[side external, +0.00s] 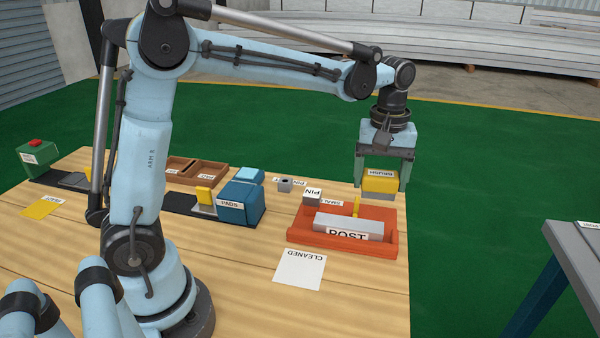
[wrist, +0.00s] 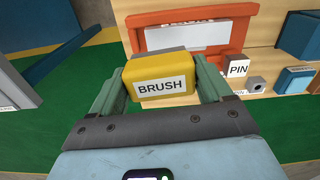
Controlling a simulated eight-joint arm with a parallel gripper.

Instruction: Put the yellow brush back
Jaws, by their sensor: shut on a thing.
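The yellow brush (side external: 380,183) has a white BRUSH label and is between the jaws of my gripper (side external: 384,180). In the wrist view the brush (wrist: 162,78) sits between the two green fingers of my gripper (wrist: 162,82), which is shut on it. In the side view it is held up near the table's far right corner, behind the orange tray (side external: 305,238). The brush's underside is hidden in the wrist view. In the wrist view the orange tray (wrist: 140,38) lies beyond the brush.
A PIN block (side external: 312,197) stands by the tray's rim. A white CLEANED card (side external: 300,268) lies in front. Blue PADS block (side external: 240,203) is left. A grey bench (side external: 580,245) stands right.

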